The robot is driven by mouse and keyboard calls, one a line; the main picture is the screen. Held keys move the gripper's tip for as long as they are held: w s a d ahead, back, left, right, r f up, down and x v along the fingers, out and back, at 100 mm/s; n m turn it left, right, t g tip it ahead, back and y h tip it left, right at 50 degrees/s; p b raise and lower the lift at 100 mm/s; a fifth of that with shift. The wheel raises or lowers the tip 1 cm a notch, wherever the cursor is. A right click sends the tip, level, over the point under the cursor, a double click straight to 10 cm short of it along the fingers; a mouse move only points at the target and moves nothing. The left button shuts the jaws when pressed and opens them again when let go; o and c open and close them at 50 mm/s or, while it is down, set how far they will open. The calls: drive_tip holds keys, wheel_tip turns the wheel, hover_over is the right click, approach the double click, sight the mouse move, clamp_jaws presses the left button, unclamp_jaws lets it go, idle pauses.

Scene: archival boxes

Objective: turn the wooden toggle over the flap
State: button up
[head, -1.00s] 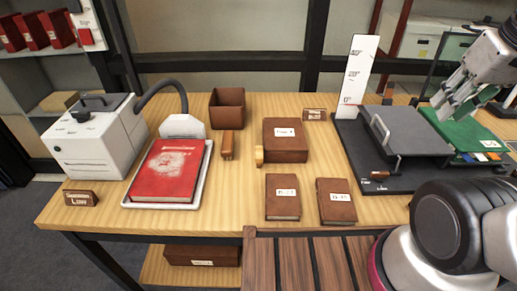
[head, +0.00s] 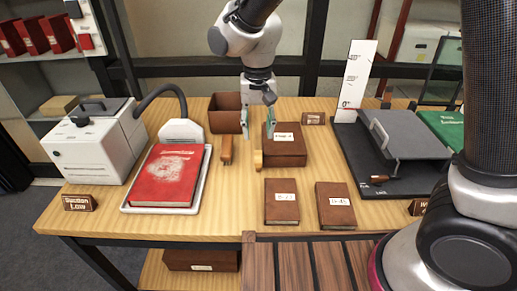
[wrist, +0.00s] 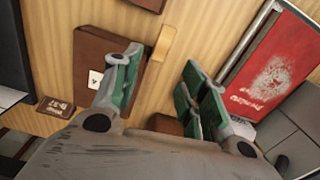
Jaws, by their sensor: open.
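The brown box (head: 285,153) with a white label on top stands near the middle of the table. The box also shows in the wrist view (wrist: 90,52). A small pale wooden piece, which looks like the toggle (head: 258,160), sits at the box's left side near its front corner. In the wrist view the toggle (wrist: 163,42) is a short tan bar beside the box. I cannot make out a separate flap. My gripper (head: 259,125) is open and points down over the box's back left area. In the wrist view its green-padded fingers (wrist: 160,78) are apart with nothing between them.
A brown-handled tool (head: 226,148) lies left of the box, and an open brown bin (head: 225,113) stands behind it. A red book (head: 165,175) lies on a white tray at left. Two small brown boxes (head: 282,201) (head: 336,205) stand in front. A grey press (head: 405,135) is at right.

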sight(258, 152)
drive_tip(key=shift+f+m, duration=0.2)
drive_tip(key=shift+m, duration=0.1)
drive_tip(key=shift+f, duration=0.3)
wheel_tip(258, 152, down, 7)
clamp_jaws()
